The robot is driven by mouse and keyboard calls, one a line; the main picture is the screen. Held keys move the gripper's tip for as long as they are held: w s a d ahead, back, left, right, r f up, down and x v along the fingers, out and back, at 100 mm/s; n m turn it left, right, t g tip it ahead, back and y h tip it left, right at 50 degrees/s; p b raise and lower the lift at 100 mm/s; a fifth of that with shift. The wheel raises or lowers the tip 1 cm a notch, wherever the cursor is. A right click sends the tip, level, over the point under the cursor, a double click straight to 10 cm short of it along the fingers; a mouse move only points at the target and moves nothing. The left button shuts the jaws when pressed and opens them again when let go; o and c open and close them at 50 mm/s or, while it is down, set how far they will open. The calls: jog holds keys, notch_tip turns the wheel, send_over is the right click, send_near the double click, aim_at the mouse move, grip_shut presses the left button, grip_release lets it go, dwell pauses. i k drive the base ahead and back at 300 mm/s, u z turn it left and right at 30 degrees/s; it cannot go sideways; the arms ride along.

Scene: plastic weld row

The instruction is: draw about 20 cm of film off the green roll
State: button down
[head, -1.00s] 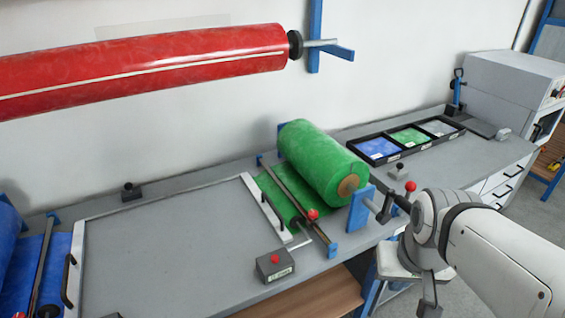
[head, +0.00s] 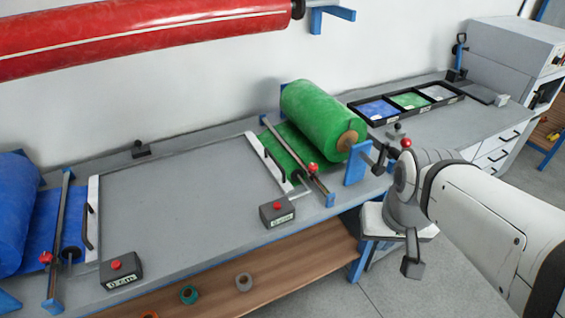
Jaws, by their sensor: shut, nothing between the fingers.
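The green roll (head: 325,115) lies on its stand on the bench. A strip of green film (head: 288,148) comes off its left side, passes under a metal bar (head: 292,155) with a red knob and reaches a white bar with a dark handle (head: 268,160). A grey counter box (head: 277,213) with a red button stands in front; its label is too small to read. My gripper (head: 411,264) hangs below my wrist at the right, in front of the bench edge and apart from the roll and film. It looks shut and empty; its fingertips are small in view.
A red-knobbed lever (head: 405,143) stands by the roll's right end. A blue roll (head: 15,215) with its own bar is at far left; a red roll (head: 140,30) hangs above. The grey bench top (head: 190,190) between is clear. A tray of film samples (head: 407,101) sits behind right.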

aim_at(277, 171)
jog(key=u, duration=0.35)
jog(key=k, duration=1.15)
jog(key=u, duration=0.55)
jog(key=i, duration=0.85)
jog(key=z, duration=0.25)
jog(key=k, duration=0.95)
jog(key=z, duration=0.2)
jog(key=i, duration=0.95)
jog(key=u, duration=0.1)
